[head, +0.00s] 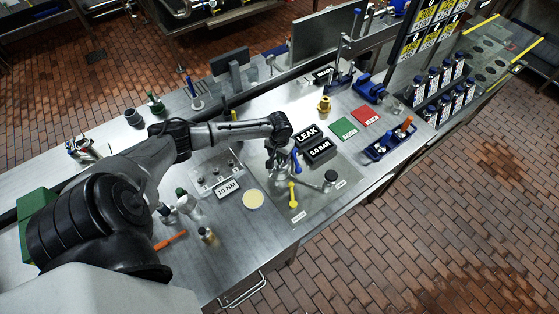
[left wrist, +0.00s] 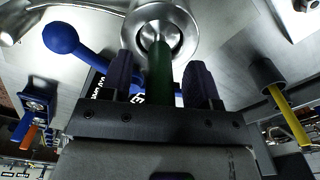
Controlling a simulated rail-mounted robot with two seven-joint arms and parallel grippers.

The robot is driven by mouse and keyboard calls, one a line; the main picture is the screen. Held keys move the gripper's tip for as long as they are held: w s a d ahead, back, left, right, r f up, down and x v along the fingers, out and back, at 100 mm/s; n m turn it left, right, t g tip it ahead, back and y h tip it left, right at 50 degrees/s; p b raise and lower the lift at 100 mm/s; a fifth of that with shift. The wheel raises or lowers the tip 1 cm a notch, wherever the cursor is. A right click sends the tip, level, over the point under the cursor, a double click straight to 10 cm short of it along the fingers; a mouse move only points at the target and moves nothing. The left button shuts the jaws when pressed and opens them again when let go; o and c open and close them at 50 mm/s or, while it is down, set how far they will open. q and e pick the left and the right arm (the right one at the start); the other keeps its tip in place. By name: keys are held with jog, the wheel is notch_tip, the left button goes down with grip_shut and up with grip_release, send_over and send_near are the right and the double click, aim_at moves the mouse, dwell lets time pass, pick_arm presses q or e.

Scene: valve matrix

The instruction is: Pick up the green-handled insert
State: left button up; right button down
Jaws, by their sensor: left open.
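The green-handled insert (left wrist: 163,78) stands between the two dark fingers of my left gripper (left wrist: 161,82) in the left wrist view. The fingers are open, with a gap on each side of the green handle. The handle's far end meets a round silver metal fitting (left wrist: 160,22). In the head view my left gripper (head: 282,165) is over the valve plate (head: 318,205), by the blue valve handle (head: 296,162). There the gripper and arm hide the insert. My right gripper is not in view.
The blue handle (left wrist: 60,38) and a yellow handle (left wrist: 288,115) flank the fingers in the left wrist view. A "LEAK / 0.0 BAR" display (head: 318,148) stands close beside the gripper. Green (head: 343,128) and red (head: 365,116) pads lie beyond.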

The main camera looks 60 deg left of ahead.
pick_arm(q)
grip_shut()
dwell(0.5)
